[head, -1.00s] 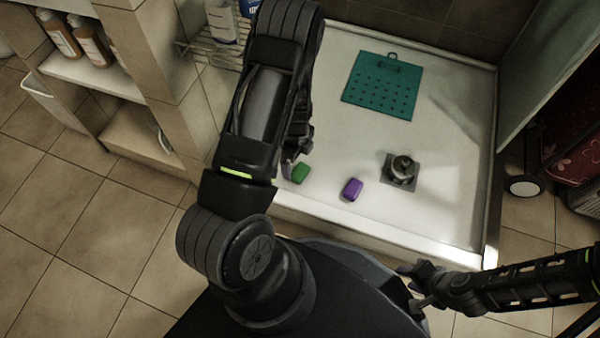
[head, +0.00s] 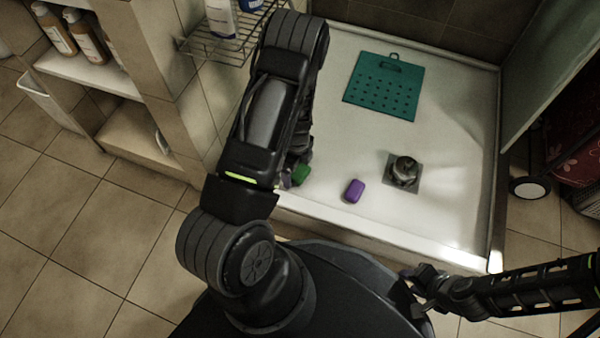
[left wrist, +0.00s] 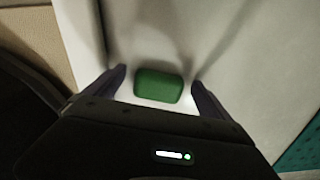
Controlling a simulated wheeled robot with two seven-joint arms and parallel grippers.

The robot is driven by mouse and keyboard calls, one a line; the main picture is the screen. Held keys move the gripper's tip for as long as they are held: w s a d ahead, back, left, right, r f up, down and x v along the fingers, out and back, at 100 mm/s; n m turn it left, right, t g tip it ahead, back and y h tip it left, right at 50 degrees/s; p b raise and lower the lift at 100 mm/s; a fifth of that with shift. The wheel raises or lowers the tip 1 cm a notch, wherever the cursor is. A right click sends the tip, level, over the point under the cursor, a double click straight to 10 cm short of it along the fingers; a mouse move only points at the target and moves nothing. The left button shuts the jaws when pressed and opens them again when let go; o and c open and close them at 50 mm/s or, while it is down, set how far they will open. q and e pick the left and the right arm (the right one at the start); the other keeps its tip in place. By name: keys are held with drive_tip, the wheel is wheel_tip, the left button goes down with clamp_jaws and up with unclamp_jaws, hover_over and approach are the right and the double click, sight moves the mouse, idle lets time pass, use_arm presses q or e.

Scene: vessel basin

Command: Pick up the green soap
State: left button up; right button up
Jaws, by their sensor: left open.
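The green soap (head: 301,174) lies on the white basin floor near its front edge, partly hidden by my left arm in the head view. In the left wrist view the green soap (left wrist: 159,86) sits between the two fingers of my left gripper (left wrist: 158,76), with a gap on each side. My left gripper (head: 290,178) is open and mostly hidden behind my arm in the head view. My right gripper (head: 412,289) is at the lower right, outside the basin and away from the soap; its jaw state is unclear.
A purple soap (head: 354,190) lies right of the green one. Beyond it is a drain fitting (head: 404,171) on a grey plate. A teal perforated mat (head: 384,87) lies at the back. The basin rim (head: 400,236) runs along the front. A wire rack (head: 212,43) hangs at upper left.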

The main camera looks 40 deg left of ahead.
use_arm(q)
drive_tip(key=shift+c, duration=0.5)
drive_tip(key=c, duration=1.4)
